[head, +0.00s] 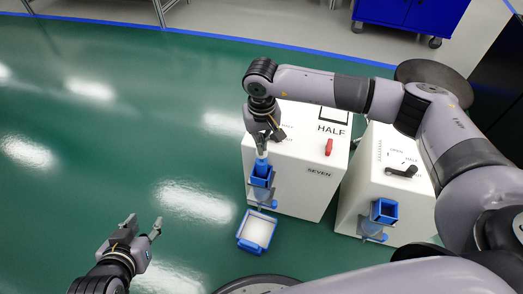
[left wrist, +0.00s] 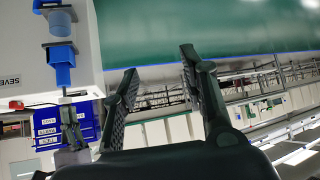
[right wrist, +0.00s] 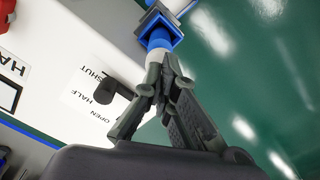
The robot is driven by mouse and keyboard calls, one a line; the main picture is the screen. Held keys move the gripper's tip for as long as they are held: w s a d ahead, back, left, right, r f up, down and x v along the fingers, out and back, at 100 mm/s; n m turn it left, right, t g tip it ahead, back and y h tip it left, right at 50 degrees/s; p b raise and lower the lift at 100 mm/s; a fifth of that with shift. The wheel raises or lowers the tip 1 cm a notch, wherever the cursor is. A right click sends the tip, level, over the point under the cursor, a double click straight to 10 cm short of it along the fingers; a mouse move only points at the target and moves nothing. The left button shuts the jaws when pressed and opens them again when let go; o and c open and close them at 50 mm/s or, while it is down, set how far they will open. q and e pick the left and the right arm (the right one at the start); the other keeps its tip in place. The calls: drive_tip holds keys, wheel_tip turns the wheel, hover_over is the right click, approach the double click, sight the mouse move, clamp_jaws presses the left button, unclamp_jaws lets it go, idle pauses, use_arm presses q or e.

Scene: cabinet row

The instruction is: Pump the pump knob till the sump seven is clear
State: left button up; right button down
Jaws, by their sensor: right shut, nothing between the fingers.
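The white cabinet SEVEN (head: 300,188) stands in the middle of the head view. On its front is a blue square cup (head: 262,182) with a blue and white round part, probably the pump knob (head: 261,163), standing up out of it. My right gripper (head: 262,146) is shut, with its fingertips at the top of this part. In the right wrist view, the knob (right wrist: 159,45) lies just beyond the shut fingertips; I cannot tell whether they touch. My left gripper (head: 152,228) is open and empty over the floor, left of the cabinet. The sump's inside is not visible.
A blue tray (head: 241,240) with a white inside stands below the cup. A red handle (head: 328,147) and a black lever (right wrist: 107,92) are on cabinet SEVEN. A second white cabinet (head: 366,190) stands to the right. The green floor on the left is clear.

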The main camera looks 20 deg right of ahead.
use_arm(q)
drive_tip(key=shift+s+a+f+g, duration=0.25)
drive_tip(key=shift+s+f+g, duration=0.2)
drive_tip(key=shift+s, duration=0.25)
drive_tip(key=shift+s+a+f+g, duration=0.2)
drive_tip(key=shift+s+f+g, duration=0.2)
drive_tip(key=shift+s, duration=0.25)
use_arm(e)
drive_tip(key=shift+r, duration=0.55)
use_arm(q)
drive_tip(key=shift+p, duration=0.35)
use_arm(e)
drive_tip(key=shift+r, duration=0.1)
wheel_tip(320, 180, up, 3)
drive_tip(key=shift+f+p, duration=0.1)
drive_tip(key=shift+p, duration=0.65)
drive_tip(key=shift+r, duration=0.25)
use_arm(q)
drive_tip(key=s+a+g+y+p, duration=0.1)
drive_tip(key=s+a+g, duration=0.1)
drive_tip(key=s+g, duration=0.2)
drive_tip(key=shift+s+a+f+p, duration=0.2)
drive_tip(key=shift+s+f+p, duration=0.15)
drive_tip(key=shift+s, duration=1.5)
use_arm(e)
drive_tip(key=shift+r, duration=1.25)
